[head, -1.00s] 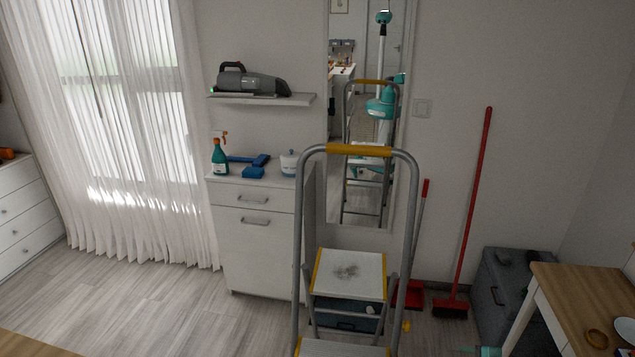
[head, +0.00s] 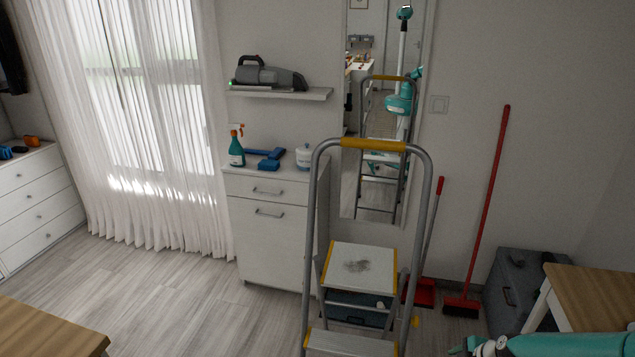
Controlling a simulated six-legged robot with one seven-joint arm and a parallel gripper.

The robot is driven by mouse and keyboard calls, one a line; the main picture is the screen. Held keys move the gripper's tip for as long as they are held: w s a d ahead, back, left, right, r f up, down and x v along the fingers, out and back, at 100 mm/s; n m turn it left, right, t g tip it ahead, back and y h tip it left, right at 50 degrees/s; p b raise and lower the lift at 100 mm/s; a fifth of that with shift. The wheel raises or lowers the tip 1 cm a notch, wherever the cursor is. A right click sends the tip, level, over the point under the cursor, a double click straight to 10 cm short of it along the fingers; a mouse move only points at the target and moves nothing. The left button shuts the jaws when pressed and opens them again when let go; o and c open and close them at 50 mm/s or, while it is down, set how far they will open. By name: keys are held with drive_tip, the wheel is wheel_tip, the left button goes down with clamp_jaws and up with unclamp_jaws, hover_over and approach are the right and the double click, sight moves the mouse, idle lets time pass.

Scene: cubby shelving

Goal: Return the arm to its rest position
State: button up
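My teal arm lies low across the bottom right corner of the head view. My gripper (head: 466,348) is at its left end, cut by the bottom edge, to the right of the stepladder's foot. I cannot make out whether its fingers are apart or together. I see nothing held in the part that shows. My reflection, teal and white, stands in the wall mirror (head: 372,212) behind the ladder.
A stepladder (head: 362,267) with a yellow-topped rail stands close in front. Behind it are a white cabinet (head: 262,240), a red broom (head: 489,200) and a grey box (head: 515,290). A wooden table (head: 597,291) is at right, another tabletop (head: 45,332) at lower left.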

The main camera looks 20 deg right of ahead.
drive_tip(key=w+a+r+m+g+h, duration=0.15)
drive_tip(key=a+r+m, duration=0.25)
drive_tip(key=a+r, duration=0.65)
drive_tip(key=a+r+m+g+h, duration=0.25)
drive_tip(key=a+r, duration=0.55)
drive_tip(key=r, duration=0.6)
drive_tip(key=s+a+r+m+t+y, duration=0.1)
drive_tip(key=s+a+r+m+t, duration=0.1)
drive_tip(key=a+r, duration=0.4)
drive_tip(key=s+a+r+m+t+y, duration=0.1)
drive_tip(key=s+a+r+m+t, duration=0.1)
drive_tip(key=s+a+r+m, duration=0.3)
drive_tip(key=s+a+r, duration=0.2)
drive_tip(key=a, duration=0.2)
